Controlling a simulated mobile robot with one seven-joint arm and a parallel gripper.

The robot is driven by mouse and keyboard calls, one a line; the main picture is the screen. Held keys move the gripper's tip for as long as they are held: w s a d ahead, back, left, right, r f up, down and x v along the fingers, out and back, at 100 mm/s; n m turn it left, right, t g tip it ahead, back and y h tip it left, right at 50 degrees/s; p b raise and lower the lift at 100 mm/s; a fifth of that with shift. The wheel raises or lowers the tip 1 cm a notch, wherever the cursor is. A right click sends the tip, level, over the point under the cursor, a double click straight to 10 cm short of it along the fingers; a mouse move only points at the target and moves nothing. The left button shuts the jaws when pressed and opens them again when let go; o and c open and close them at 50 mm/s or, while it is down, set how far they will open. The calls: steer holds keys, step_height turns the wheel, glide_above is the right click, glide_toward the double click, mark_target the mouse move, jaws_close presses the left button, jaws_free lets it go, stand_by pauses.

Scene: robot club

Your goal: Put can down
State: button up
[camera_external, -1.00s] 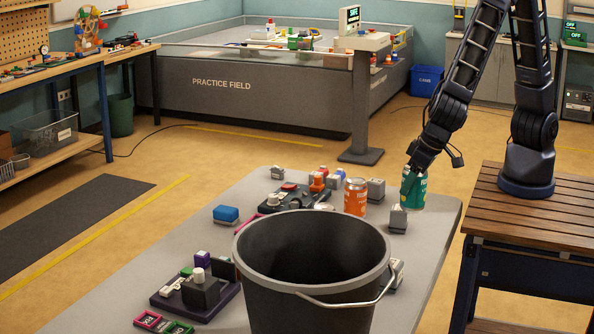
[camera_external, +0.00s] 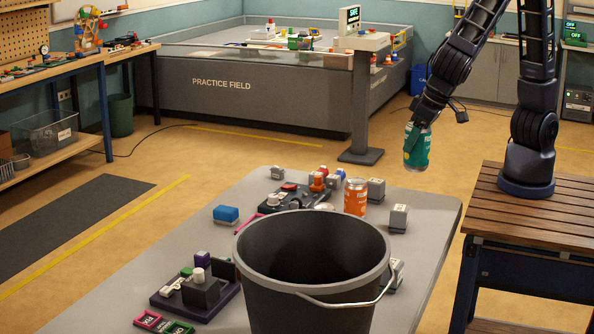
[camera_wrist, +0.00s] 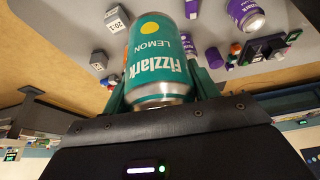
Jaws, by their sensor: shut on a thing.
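A teal can (camera_external: 416,148) with a yellow dot is held in my gripper (camera_external: 420,126), raised above the right edge of the grey table (camera_external: 440,208). The can looks slightly tilted in the external view. An orange can (camera_external: 355,197) stands upright on the table to the left of and below the held can.
A large dark bucket (camera_external: 250,262) with a metal handle fills the table's near part. Small grey blocks (camera_external: 398,218), a blue block (camera_external: 226,214) and a dark device (camera_external: 290,196) are around the orange can. A wooden bench (camera_external: 540,222) stands at the right.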

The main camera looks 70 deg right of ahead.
steer(key=shift+r, duration=0.8)
steer(key=w+a+n+y, duration=0.1)
steer(key=w+a, duration=0.3)
steer(key=a, duration=1.1)
steer(key=w+a+n, duration=0.2)
steer(key=w+a, duration=0.2)
steer(key=a, duration=1.1)
steer(key=w+a+n+y, duration=0.1)
steer(key=w+a, duration=0.3)
steer(key=a, duration=1.1)
step_height(320, 180, down, 25)
steer(key=shift+a+r, duration=0.1)
steer(key=shift+r, duration=0.1)
steer(key=shift+f, duration=0.1)
steer(key=o, duration=1.1)
steer(key=shift+c, duration=0.2)
